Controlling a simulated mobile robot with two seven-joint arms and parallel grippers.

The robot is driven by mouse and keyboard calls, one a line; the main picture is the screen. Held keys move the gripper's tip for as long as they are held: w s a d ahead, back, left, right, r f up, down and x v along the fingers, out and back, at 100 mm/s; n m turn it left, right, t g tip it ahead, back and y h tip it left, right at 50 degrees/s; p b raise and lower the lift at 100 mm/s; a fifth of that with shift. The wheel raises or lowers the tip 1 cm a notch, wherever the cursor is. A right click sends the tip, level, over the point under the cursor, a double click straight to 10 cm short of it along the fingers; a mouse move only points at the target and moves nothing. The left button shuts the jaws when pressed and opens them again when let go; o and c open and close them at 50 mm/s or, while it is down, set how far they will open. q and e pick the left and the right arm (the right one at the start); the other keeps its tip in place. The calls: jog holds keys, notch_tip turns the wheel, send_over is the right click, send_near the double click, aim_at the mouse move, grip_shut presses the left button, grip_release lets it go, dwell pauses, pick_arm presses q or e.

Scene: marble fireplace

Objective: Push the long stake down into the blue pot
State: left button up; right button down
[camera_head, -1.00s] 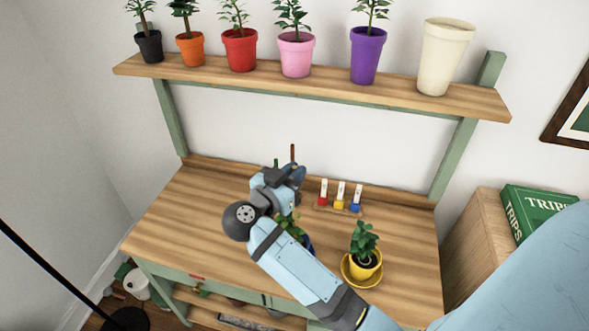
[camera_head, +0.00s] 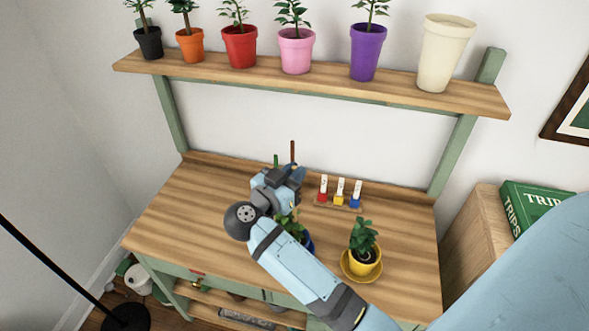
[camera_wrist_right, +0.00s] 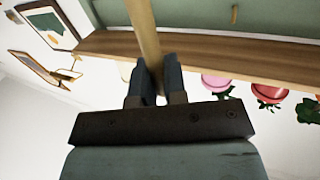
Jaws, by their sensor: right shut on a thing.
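The blue pot (camera_head: 308,240) stands on the wooden tabletop, mostly hidden behind my right arm; some of its green leaves (camera_head: 291,226) show. My right gripper (camera_head: 291,176) is above and behind the pot. A long brown stake (camera_head: 292,152) rises upright from the gripper. In the wrist view the pale wooden stake (camera_wrist_right: 143,28) runs between the two fingers (camera_wrist_right: 153,75), which are shut on it. The stake's lower end is hidden, so I cannot tell how deep it sits. A short green stake tip (camera_head: 276,160) shows beside it. My left gripper is out of view.
A yellow pot with a plant (camera_head: 364,260) stands on a yellow saucer to the right. A small rack of red, yellow and blue labelled items (camera_head: 339,203) is behind it. Several potted plants line the shelf (camera_head: 330,88) above. The table's left side is clear.

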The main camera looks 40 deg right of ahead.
jog(key=shift+f, duration=0.6)
dwell(0.3)
jog(key=shift+f+p, duration=0.3)
jog(key=shift+p, duration=0.05)
jog(key=shift+f, duration=0.5)
dwell(0.4)
